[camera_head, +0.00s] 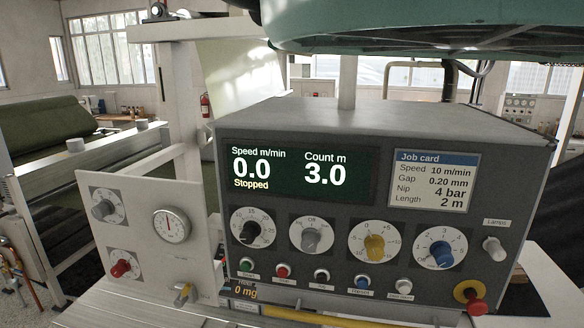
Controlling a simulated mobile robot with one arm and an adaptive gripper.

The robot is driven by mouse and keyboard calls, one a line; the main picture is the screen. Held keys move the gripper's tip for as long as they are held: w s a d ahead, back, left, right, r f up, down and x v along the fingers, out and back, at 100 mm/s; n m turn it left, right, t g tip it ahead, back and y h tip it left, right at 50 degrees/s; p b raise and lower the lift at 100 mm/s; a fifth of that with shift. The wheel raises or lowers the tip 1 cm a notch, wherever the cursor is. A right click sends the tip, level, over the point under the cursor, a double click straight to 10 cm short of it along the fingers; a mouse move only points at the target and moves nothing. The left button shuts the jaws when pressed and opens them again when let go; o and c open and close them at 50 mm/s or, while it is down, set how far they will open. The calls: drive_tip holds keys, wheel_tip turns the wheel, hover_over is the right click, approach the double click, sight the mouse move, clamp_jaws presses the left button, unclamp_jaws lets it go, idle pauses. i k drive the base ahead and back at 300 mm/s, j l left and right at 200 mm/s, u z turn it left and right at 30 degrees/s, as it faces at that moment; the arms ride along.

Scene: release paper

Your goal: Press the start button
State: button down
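The start button is a small green push button (246,264) at the left end of the button row on the grey control box (440,130), with a small label under it. The display (300,175) above reads Speed 0.0 m/min, Count 3.0 m and Stopped. To the right of the start button are a red button (283,270), a dark button (321,275), a blue button (362,282) and a white button (403,286). My gripper is not in view, and nothing covers the start button.
Several dials, including a black knob (251,232), sit above the buttons. A red emergency-stop style knob (477,307) is at lower right. A job card (433,180) is beside the display. A white panel (150,240) with a gauge stands left. The space before the box looks clear.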

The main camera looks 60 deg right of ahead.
sight(246, 266)
drive_tip(key=j+z, duration=0.15)
drive_tip(key=z, duration=0.3)
drive_tip(key=j+z, duration=0.15)
drive_tip(key=z, duration=0.25)
drive_tip(key=j+z, duration=0.15)
drive_tip(key=z, duration=0.3)
drive_tip(key=j+z, duration=0.15)
drive_tip(key=z, duration=0.3)
drive_tip(key=j+z, duration=0.1)
drive_tip(key=z, duration=0.35)
